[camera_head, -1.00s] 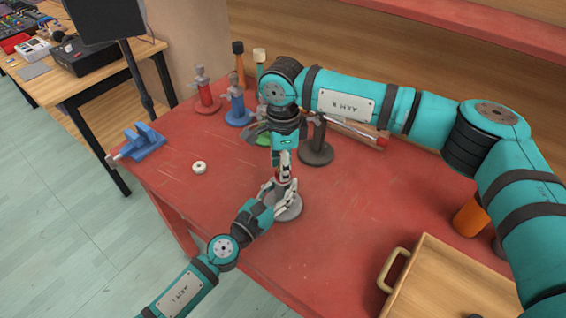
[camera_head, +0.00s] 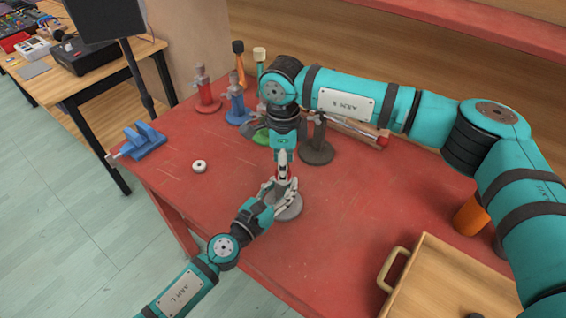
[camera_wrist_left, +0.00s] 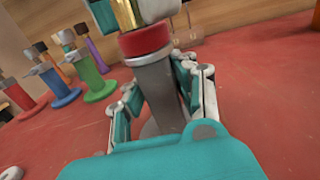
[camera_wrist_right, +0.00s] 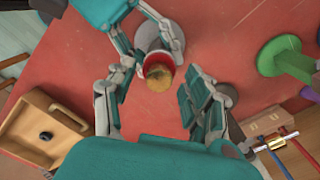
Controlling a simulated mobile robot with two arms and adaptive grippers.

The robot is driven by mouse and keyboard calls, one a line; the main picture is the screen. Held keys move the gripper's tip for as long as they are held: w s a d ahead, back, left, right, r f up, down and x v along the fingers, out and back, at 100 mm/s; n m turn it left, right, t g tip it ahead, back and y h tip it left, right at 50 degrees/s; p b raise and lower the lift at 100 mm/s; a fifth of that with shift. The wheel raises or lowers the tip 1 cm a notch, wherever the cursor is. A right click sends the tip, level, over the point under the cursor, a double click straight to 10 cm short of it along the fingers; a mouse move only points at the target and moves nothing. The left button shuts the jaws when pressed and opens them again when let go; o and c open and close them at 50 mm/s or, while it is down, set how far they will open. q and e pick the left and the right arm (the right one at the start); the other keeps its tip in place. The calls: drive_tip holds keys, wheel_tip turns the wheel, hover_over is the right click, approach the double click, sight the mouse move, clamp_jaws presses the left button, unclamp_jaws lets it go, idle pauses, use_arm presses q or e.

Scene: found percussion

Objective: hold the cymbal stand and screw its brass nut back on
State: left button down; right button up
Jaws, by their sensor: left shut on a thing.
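The cymbal stand is a grey post with a red felt washer (camera_wrist_left: 145,38) near its top; its round grey base (camera_head: 291,208) rests upright on the red table. My left gripper (camera_head: 279,196) is shut on the post below the washer. The brass nut (camera_wrist_right: 158,84) sits at the post's top, above the washer; the left wrist view shows its brass side (camera_wrist_left: 124,12). How far its thread is engaged cannot be seen. My right gripper (camera_head: 283,168) points down over the stand's top. In the right wrist view its fingers are apart on both sides of the nut, open.
Behind stand a dark stand (camera_head: 317,150), a red stand (camera_head: 206,95) and a blue stand (camera_head: 237,105), with a green one partly hidden. A blue vise (camera_head: 143,141) and white ring (camera_head: 199,167) lie left. A wooden tray (camera_head: 440,275) is front right.

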wheel_tip(320, 180, up, 12)
idle(0.6)
use_arm(q)
drive_tip(key=c, duration=1)
unclamp_jaws()
drive_tip(key=v, duration=1.2)
